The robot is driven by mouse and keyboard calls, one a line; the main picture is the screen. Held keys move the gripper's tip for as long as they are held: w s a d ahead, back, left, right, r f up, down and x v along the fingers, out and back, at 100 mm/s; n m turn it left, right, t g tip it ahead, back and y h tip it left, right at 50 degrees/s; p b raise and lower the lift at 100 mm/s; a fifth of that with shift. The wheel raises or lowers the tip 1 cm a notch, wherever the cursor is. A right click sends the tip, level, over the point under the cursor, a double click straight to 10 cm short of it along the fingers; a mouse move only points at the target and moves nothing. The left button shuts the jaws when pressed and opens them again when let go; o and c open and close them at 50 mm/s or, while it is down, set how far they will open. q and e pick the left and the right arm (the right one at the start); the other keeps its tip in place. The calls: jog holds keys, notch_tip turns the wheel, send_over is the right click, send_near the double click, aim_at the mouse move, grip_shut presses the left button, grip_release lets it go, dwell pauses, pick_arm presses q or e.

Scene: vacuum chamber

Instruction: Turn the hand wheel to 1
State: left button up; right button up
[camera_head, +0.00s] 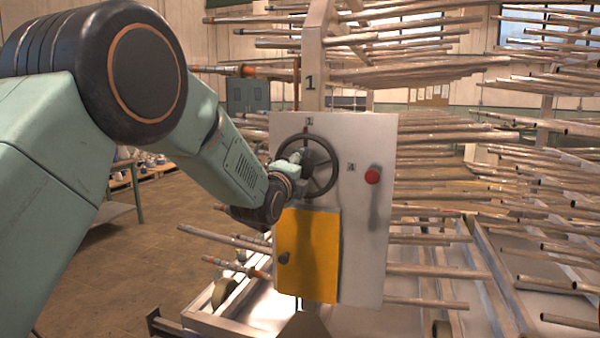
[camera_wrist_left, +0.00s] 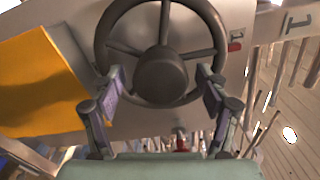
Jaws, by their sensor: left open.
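The dark hand wheel (camera_head: 337,166) is mounted upright on a white panel (camera_head: 362,270). A small label (camera_head: 309,121) is above the wheel and another (camera_head: 351,167) is to its right. My left gripper (camera_head: 299,164) is at the wheel's left side, partly covering it. In the left wrist view, the wheel's hub (camera_wrist_left: 160,76) and spokes lie ahead of the left gripper (camera_wrist_left: 161,85). Its two fingers are spread apart, either side of the hub near the rim. Whether they touch the rim I cannot tell. My right gripper is out of view.
A red button (camera_head: 372,175) sits right of the wheel. A yellow door (camera_head: 318,256) with a dark knob is below it. A post marked 1 (camera_head: 310,83) rises behind the panel. Racks of metal pipes (camera_head: 440,211) stick out behind and to the right. Floor is open at left.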

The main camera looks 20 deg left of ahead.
pick_arm(q)
jog(key=s, duration=1.2)
jog(key=shift+a, duration=0.15)
dwell(0.3)
